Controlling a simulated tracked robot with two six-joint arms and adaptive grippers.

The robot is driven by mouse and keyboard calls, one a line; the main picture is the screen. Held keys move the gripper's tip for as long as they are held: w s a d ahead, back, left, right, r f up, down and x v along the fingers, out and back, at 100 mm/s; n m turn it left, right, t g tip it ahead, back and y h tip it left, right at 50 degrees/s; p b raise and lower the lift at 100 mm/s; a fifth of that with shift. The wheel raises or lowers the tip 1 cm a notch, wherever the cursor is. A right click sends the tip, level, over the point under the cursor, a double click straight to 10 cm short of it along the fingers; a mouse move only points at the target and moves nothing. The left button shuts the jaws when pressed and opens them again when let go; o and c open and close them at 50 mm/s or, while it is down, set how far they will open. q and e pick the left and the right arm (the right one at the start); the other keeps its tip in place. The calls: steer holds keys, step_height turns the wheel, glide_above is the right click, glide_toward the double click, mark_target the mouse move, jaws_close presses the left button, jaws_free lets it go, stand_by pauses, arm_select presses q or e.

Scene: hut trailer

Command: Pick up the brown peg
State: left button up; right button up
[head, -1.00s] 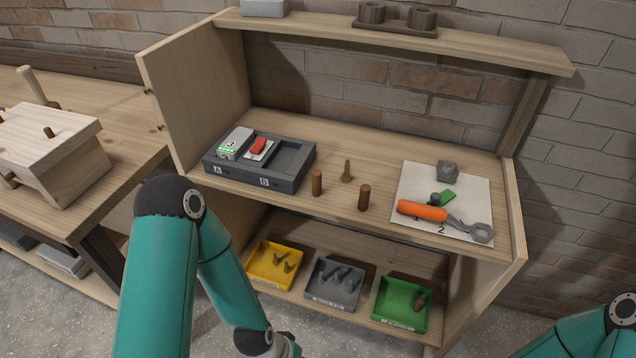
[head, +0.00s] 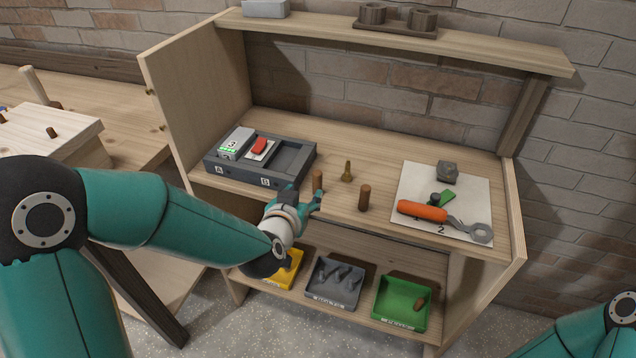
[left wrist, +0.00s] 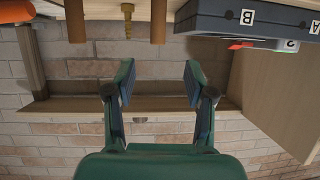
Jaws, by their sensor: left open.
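Two brown pegs stand upright on the bench shelf, a left one (head: 318,180) and a right one (head: 364,197). A brass-coloured peg (head: 347,172) stands between and behind them. My left gripper (head: 304,197) is open and empty at the shelf's front edge, close to the left brown peg. In the left wrist view, which looks upside down, the open fingers (left wrist: 159,82) have nothing between them. The left brown peg (left wrist: 158,20) and the right one (left wrist: 75,20) show at the top there. My right gripper is out of view.
A dark tray (head: 226,176) marked A and B lies left of the pegs. A white sheet (head: 410,180) with an orange-handled tool (head: 422,211) lies to their right. Yellow, grey (head: 335,302) and green (head: 377,310) bins stand on the lower shelf.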

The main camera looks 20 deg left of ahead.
mark_target(316, 178)
arm_select(q)
steer(key=x, duration=0.6)
steer(key=shift+w+f+p, duration=0.2)
steer(key=shift+w+p, duration=0.1)
steer(key=shift+p, duration=0.1)
steer(key=p+x, duration=0.1)
steer(key=x, duration=0.3)
steer(key=shift+w+d+r+p, duration=0.1)
steer(key=shift+w+d+p, duration=0.1)
steer(key=shift+p, duration=0.2)
steer(key=shift+w+f, duration=0.25)
steer(key=shift+w, duration=0.2)
jaws_close()
steer(key=shift+r, duration=0.1)
